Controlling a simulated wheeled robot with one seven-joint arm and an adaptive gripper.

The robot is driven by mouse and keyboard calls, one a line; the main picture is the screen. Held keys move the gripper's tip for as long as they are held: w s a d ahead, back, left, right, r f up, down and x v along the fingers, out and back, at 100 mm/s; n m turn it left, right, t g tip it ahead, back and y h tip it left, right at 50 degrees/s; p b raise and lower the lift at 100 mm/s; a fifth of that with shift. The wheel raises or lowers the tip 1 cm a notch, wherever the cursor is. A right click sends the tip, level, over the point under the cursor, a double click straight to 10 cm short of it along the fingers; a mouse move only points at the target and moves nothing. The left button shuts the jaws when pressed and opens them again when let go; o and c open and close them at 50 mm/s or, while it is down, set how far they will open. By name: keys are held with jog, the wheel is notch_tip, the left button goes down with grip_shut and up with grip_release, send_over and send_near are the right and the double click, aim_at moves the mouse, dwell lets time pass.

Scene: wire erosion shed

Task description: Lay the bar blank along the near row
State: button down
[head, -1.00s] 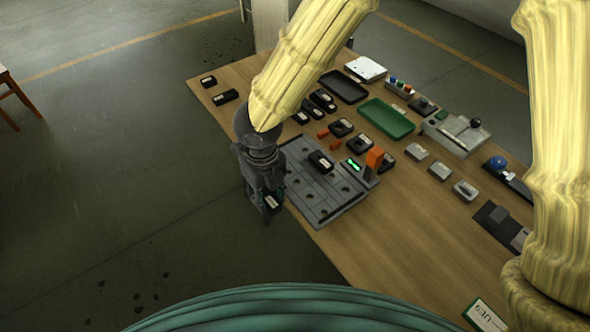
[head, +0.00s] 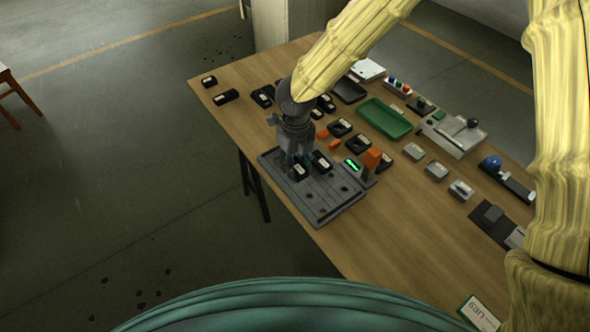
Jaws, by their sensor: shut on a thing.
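My gripper (head: 297,172) points down over the left part of a grey slotted plate (head: 332,208) on the wooden table. It is shut on a dark block with a pale label (head: 301,171), which I take to be the bar blank. The fingers partly hide it, and I cannot tell whether it touches the plate. A second black labelled block (head: 321,162) is on the plate just right of the gripper. The plate has grooves and several dark holes; its front part is bare.
An orange block (head: 372,158) and a small green-lit display (head: 352,164) stand at the plate's right edge. Several black labelled blocks (head: 340,127) lie behind. A green tray (head: 384,118) and several grey blocks (head: 437,170) are further right.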

aim_at(295, 166)
jog(key=shift+s+f, duration=0.15)
jog(key=shift+f, duration=1.4)
jog(key=shift+f, duration=0.45)
jog(key=c, duration=1)
grip_release()
jog(key=shift+o, duration=0.2)
jog(key=shift+r, duration=0.1)
notch_tip(295, 166, up, 13)
jog(key=shift+f, duration=0.15)
